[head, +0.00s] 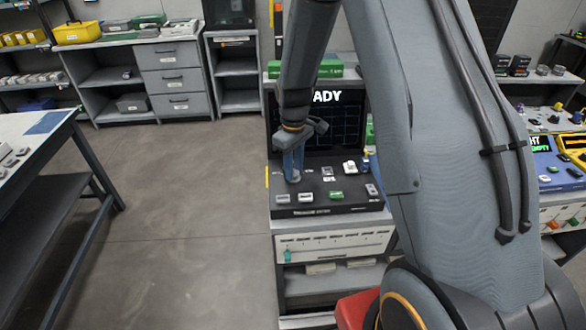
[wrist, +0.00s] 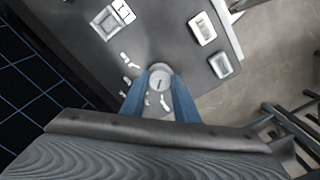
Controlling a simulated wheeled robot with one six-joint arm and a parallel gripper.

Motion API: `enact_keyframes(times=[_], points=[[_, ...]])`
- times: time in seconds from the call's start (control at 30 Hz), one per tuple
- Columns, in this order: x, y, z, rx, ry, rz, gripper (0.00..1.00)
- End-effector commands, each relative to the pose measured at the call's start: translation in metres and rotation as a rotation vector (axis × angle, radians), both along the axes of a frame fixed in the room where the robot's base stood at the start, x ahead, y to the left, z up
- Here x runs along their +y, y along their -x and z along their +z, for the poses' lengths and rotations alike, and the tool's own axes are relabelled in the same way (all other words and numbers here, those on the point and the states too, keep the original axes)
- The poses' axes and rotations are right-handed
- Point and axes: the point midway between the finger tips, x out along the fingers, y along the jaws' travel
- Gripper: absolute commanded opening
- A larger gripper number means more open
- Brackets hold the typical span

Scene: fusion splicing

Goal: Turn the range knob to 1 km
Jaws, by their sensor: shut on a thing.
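The range knob (wrist: 160,79) is a round light-grey dial with a dark pointer line, seen from above in the wrist view. It stands on the dark panel of the test instrument (head: 325,207). Small white marks, too blurred to read, lie around its left side. My gripper (wrist: 161,92) has its two blue fingers on either side of the knob and is shut on it. In the head view my gripper (head: 293,168) points down at the left part of the panel, and the knob is mostly hidden by the fingers. The screen (head: 325,125) behind shows text ending in "ADY".
White and green buttons (head: 336,195) sit right of and in front of the knob. A white switch block (wrist: 113,18) also shows in the wrist view. The bench's left edge is close to my gripper, with open floor (head: 180,220) beyond. A worktable (head: 40,170) stands far left.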

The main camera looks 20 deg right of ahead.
Motion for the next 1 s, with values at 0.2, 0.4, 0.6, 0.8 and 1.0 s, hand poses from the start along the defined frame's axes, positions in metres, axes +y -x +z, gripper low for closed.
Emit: enact_keyframes(times=[0.2,0.4,0.6,0.8,1.0], points=[[-0.0002,-0.0009,0.0006,-0.002,0.000,-0.207,0.05],[-0.0002,-0.0009,0.0008,-0.002,0.000,-0.396,0.05],[-0.0002,-0.0009,0.0009,-0.002,0.000,-0.584,0.05],[-0.0001,-0.0009,0.0009,-0.002,0.000,-0.755,0.05],[-0.0001,-0.0009,0.0009,-0.002,0.000,-0.888,0.05]])
